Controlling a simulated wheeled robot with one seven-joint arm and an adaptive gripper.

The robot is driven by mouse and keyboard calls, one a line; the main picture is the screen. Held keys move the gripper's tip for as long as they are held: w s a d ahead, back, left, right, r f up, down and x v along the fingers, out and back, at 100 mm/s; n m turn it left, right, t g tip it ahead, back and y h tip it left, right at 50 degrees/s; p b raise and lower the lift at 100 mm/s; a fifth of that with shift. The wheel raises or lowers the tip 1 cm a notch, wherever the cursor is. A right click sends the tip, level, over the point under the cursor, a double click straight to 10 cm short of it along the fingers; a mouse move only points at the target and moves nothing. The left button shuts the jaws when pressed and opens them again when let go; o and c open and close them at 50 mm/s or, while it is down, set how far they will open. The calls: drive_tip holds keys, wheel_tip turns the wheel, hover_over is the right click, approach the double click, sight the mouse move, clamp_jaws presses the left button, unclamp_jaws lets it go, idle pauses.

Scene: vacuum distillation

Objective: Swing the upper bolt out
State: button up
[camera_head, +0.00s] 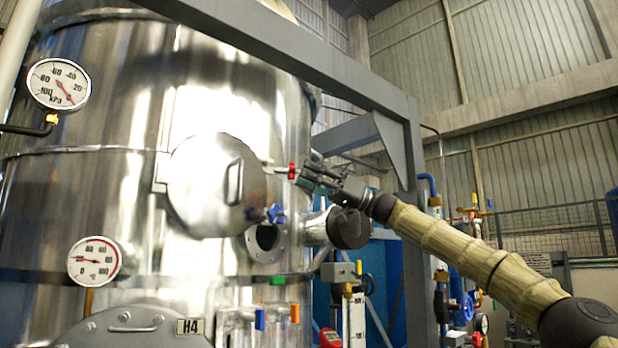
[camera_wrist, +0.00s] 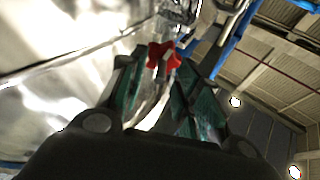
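The upper bolt has a red star-shaped knob (camera_head: 292,171) on a short metal rod at the right edge of the round steel hatch door (camera_head: 205,185). The rod points right from the door. My gripper (camera_head: 303,174) reaches in from the right, close beside the red knob. In the wrist view the knob (camera_wrist: 161,57) lies at the fingertips, between the two teal-padded fingers (camera_wrist: 158,76). The fingers stand apart with a gap between them. Whether a fingertip touches the knob is unclear. The lower bolt has a blue knob (camera_head: 275,213).
An open flanged port (camera_head: 266,241) sits below the hatch, with a dark round fitting (camera_head: 348,228) beneath my wrist. A grey steel frame (camera_head: 300,65) runs above and right of my gripper. Gauges (camera_head: 59,84) and small valves (camera_head: 260,318) are on the vessel.

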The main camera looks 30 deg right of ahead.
drive_tip(key=v, duration=1.2)
